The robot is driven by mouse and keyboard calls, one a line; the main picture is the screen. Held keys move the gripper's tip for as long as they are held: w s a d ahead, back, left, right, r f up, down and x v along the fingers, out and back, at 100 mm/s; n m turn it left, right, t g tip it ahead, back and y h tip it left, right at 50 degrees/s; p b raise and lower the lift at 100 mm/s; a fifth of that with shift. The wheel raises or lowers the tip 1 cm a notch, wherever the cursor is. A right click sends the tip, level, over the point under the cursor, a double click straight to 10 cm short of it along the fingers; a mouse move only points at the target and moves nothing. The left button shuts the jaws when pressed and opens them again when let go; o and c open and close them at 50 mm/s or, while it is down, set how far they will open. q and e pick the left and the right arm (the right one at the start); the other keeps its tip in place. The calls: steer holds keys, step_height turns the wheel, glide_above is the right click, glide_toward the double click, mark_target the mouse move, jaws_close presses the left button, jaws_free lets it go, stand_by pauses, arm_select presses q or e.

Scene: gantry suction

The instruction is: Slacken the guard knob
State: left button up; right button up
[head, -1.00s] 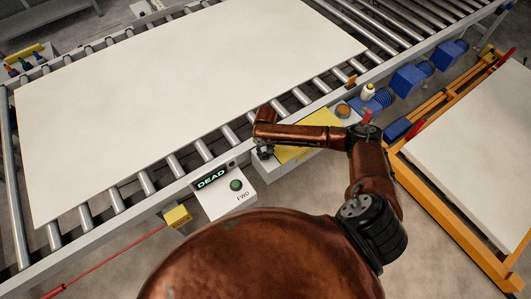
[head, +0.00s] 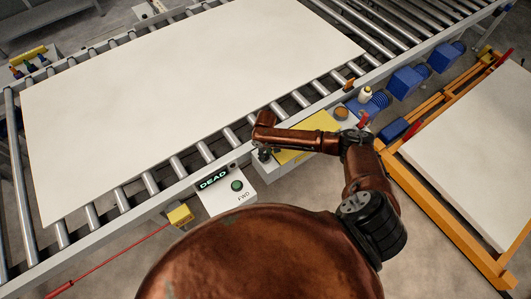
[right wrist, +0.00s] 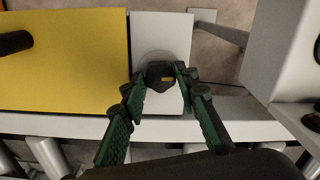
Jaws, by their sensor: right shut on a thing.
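In the head view the right gripper (head: 264,154) is small and dark at the left end of the yellow guard panel (head: 305,149), and the knob is too hidden there to make out. The yellow panel (right wrist: 60,60) also fills the left of the right wrist view. My left gripper is not in view.
A large white sheet (head: 190,100) lies on the roller conveyor.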

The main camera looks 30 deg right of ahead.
steer(key=shift+n+p, duration=0.45)
steer(key=shift+n, duration=0.55)
steer(key=o, duration=1.1)
steer(key=shift+o, duration=0.2)
step_height(320, 180, up, 12)
steer(key=shift+a, duration=0.1)
